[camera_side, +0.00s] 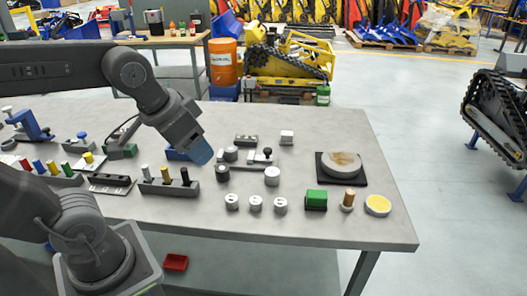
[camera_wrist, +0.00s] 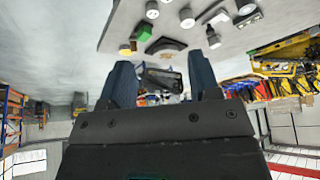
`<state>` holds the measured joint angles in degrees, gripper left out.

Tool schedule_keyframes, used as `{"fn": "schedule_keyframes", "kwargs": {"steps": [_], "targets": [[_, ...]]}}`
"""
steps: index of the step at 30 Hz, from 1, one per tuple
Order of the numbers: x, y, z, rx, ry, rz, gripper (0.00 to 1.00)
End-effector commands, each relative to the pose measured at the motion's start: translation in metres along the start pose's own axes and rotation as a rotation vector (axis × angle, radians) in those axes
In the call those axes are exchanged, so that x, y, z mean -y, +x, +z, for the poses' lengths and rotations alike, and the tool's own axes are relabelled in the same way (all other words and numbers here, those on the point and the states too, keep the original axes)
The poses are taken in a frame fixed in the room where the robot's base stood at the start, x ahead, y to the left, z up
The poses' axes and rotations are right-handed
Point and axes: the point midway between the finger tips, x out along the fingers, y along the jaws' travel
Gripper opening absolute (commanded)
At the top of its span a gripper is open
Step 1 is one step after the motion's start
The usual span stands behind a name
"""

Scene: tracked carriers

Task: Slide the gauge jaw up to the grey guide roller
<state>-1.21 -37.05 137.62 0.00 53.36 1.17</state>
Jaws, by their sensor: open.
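A small gauge with a flat pale bar (camera_side: 255,163) lies mid-table in the side view. A dark sliding jaw with a black knob (camera_side: 266,154) sits toward its right end. A grey roller (camera_side: 231,154) stands at its left end; I cannot tell for sure if it is the guide roller. Other short grey cylinders stand nearby, a darker one (camera_side: 222,173) and a lighter one (camera_side: 272,176). My gripper (camera_side: 200,154), with blue fingers, is above the table, left of the gauge. The wrist view shows its fingers (camera_wrist: 163,75) apart, with nothing held.
Three small grey cylinders (camera_side: 256,203), a green block (camera_side: 316,200) and a yellow-topped disc (camera_side: 378,205) are at the front. A round plate on a black base (camera_side: 341,165) is at right. A peg rack (camera_side: 168,186) stands close below my gripper.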

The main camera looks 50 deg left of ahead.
Motion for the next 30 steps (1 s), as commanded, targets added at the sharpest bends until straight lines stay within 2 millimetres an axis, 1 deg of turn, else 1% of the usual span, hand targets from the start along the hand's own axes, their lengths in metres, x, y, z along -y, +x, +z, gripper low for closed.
{"fn": "schedule_keyframes", "kwargs": {"steps": [1, 2, 3, 5, 6, 8, 9, 11, 12, 14, 15, 17, 18, 21, 24, 27, 30], "targets": [[0.004, 0.001, -0.018, 0.025, -0.001, -0.005, 0.57], [0.006, 0.002, -0.028, 0.041, -0.001, -0.008, 0.57], [0.010, 0.004, -0.043, 0.062, -0.001, -0.012, 0.57], [0.017, 0.008, -0.066, 0.094, 0.001, -0.017, 0.57], [0.022, 0.013, -0.081, 0.116, 0.001, -0.020, 0.57], [0.029, 0.021, -0.102, 0.149, 0.003, -0.022, 0.57], [0.035, 0.028, -0.116, 0.170, 0.002, -0.024, 0.57], [0.044, 0.040, -0.136, 0.202, 0.003, -0.025, 0.57], [0.051, 0.049, -0.148, 0.223, 0.003, -0.025, 0.57], [0.062, 0.064, -0.166, 0.255, 0.003, -0.024, 0.57], [0.069, 0.075, -0.176, 0.277, 0.003, -0.023, 0.57], [0.081, 0.093, -0.191, 0.308, 0.003, -0.020, 0.57], [0.089, 0.106, -0.200, 0.329, 0.002, -0.017, 0.57], [0.108, 0.137, -0.216, 0.376, 0.001, -0.010, 0.57], [0.124, 0.165, -0.226, 0.414, 0.000, -0.002, 0.57], [0.136, 0.184, -0.231, 0.439, -0.001, 0.005, 0.57], [0.141, 0.195, -0.233, 0.452, 0.000, 0.009, 0.57]]}}
